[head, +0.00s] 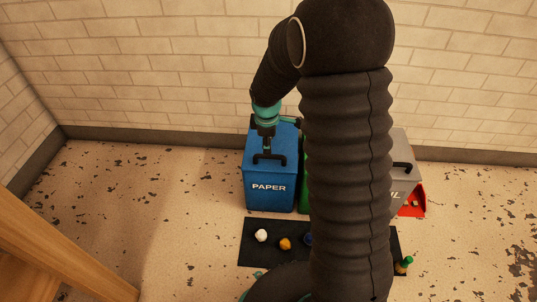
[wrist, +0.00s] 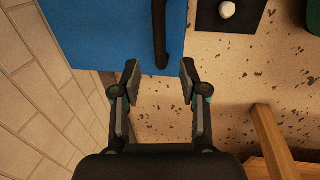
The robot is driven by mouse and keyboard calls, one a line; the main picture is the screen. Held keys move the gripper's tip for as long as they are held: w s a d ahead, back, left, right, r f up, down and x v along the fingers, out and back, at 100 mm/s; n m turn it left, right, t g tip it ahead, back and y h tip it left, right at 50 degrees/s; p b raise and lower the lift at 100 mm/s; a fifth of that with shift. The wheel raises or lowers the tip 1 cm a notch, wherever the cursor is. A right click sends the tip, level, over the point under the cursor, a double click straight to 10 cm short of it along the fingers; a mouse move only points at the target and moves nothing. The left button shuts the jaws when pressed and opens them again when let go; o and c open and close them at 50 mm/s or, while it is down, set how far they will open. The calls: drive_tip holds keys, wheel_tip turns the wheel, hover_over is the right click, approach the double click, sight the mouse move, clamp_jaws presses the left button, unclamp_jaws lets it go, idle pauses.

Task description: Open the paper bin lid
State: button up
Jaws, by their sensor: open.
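The blue paper bin (head: 268,188) stands against the back wall, marked PAPER, and its lid looks shut. A black bar handle (head: 270,158) sits on the lid near its front edge. In the wrist view the blue lid (wrist: 100,35) fills the upper left, with the handle (wrist: 160,35) along its right edge. My gripper (wrist: 160,72) is open and empty. The handle's near end lies just beyond the gap between the fingertips; I cannot tell the height between them. In the head view my gripper (head: 267,146) is over the lid, by the handle.
A green bin (head: 304,190) stands right of the paper bin, mostly hidden by my arm. A grey bin (head: 405,175) and a red container (head: 414,205) are further right. A black mat (head: 258,257) with small crumpled pieces lies in front. Wooden furniture (head: 60,255) is at lower left.

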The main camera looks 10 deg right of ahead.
sight(268, 156)
drive_tip(key=f, duration=0.3)
drive_tip(key=w+f+b, duration=0.1)
drive_tip(key=f, duration=0.3)
drive_tip(key=shift+w+d+f, duration=0.1)
drive_tip(key=shift+w+d, duration=0.1)
clamp_jaws()
